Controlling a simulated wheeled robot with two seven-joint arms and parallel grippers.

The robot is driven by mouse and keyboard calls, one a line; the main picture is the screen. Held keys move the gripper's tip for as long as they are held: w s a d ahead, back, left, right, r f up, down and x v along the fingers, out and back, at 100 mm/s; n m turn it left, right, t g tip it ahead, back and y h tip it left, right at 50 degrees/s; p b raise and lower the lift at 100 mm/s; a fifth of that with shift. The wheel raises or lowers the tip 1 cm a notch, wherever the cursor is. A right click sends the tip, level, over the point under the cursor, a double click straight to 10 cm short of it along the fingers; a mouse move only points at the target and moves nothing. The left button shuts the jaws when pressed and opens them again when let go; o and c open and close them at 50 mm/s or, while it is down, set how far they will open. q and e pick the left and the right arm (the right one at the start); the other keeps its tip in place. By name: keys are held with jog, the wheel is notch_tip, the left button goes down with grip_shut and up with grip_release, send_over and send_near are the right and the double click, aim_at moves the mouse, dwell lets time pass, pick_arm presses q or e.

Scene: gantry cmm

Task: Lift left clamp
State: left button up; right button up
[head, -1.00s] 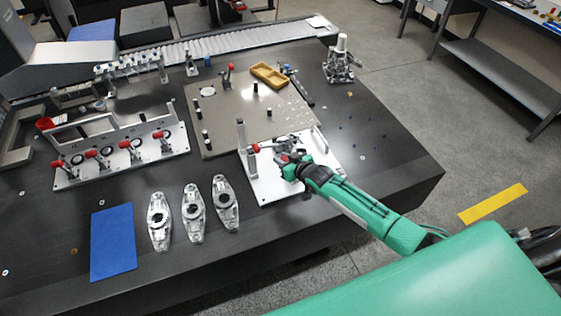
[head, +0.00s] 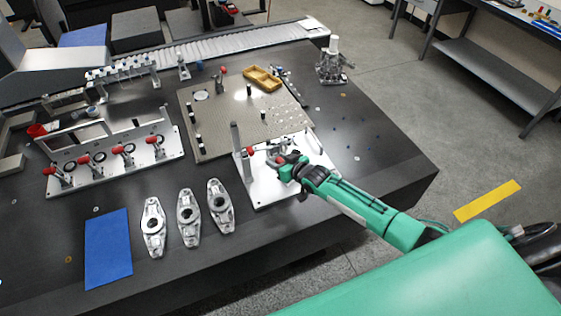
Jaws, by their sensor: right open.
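A white fixture plate (head: 262,193) sits near the front right of the dark table. On it is a clamp with a red-tipped handle (head: 250,150) at the left, beside an upright grey post (head: 236,138). A second red tip (head: 280,160) shows right at my right gripper. My right gripper (head: 284,170) is open over the fixture plate, just right of the left clamp's handle. Whether it touches either handle is too small to tell. The gripper and wrist hide part of the plate and of whatever lies on it. My left gripper is not in view.
A long fixture (head: 112,163) with several red-handled clamps stands at left. Three metal parts (head: 187,218) and a blue mat (head: 108,250) lie in front. A perforated plate (head: 225,125) with black posts and a yellow tray (head: 262,78) are behind. The table's right side is mostly clear.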

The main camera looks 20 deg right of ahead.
jog(key=shift+s, duration=0.15)
jog(key=b+v, duration=0.2)
jog(key=v, duration=1.1)
jog(key=shift+s+r, duration=0.15)
jog(key=shift+s, duration=0.05)
jog(key=shift+d, duration=0.1)
